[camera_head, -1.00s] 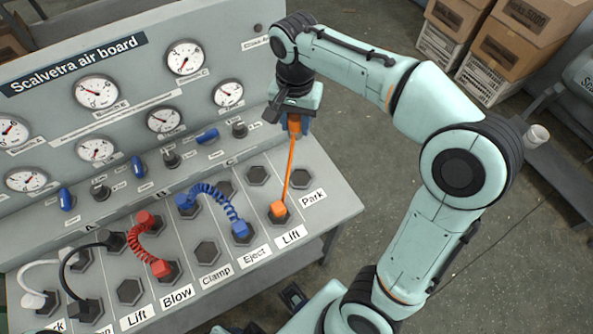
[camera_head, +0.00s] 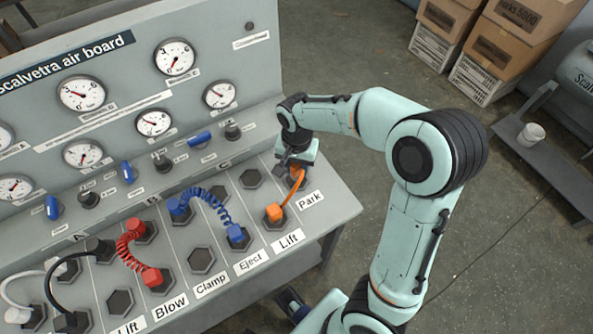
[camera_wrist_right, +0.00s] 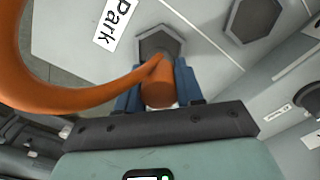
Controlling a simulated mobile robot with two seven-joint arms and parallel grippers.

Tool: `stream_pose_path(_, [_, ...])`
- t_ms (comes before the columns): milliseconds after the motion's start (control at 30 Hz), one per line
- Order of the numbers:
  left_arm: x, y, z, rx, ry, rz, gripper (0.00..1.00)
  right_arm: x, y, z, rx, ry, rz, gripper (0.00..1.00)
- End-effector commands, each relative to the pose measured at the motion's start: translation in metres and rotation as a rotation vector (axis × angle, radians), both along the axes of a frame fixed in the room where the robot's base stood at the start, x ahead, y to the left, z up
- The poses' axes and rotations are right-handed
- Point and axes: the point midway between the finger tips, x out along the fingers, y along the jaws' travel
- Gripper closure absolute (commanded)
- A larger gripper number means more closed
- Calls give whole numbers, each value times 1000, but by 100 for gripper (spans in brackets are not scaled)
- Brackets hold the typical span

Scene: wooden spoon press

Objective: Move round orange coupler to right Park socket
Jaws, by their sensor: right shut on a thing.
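My right gripper (camera_head: 297,168) is shut on the round orange coupler, low over the Park socket at the right end of the board. In the right wrist view the round orange coupler (camera_wrist_right: 158,92) sits between the blue fingers, right beside the dark hexagonal Park socket (camera_wrist_right: 158,42). Whether its tip is inside the socket cannot be told. The Park label (camera_head: 310,200) lies just in front. The orange hose (camera_head: 292,195) bends down to the square orange coupler (camera_head: 275,212) in the right Lift socket.
A blue coiled hose (camera_head: 212,194) and a red coiled hose (camera_head: 128,240) stand to the left. An empty socket (camera_head: 251,179) lies left of the gripper. Gauges (camera_head: 175,57) and blue-handled valves (camera_head: 199,140) line the upright panel behind.

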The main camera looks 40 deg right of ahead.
Motion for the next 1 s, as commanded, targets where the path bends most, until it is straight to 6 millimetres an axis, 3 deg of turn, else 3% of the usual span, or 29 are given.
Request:
stream_pose_path(167, [-2,0,-5,0,2,0,57,0,0,-24,-1,3,1,97])
stream_pose_path(567, [-2,0,-7,0,2,0,57,0,0,-28,0,0,0,97])
stream_pose_path(600, [-2,0,-8,0,2,0,57,0,0,-29,-1,1,0,60])
stream_pose_path(667, [-2,0,-7,0,2,0,57,0,0,-28,0,0,0,41])
stream_pose_path(1000, [-2,0,-5,0,2,0,57,0,0,-26,-1,-1,0,38])
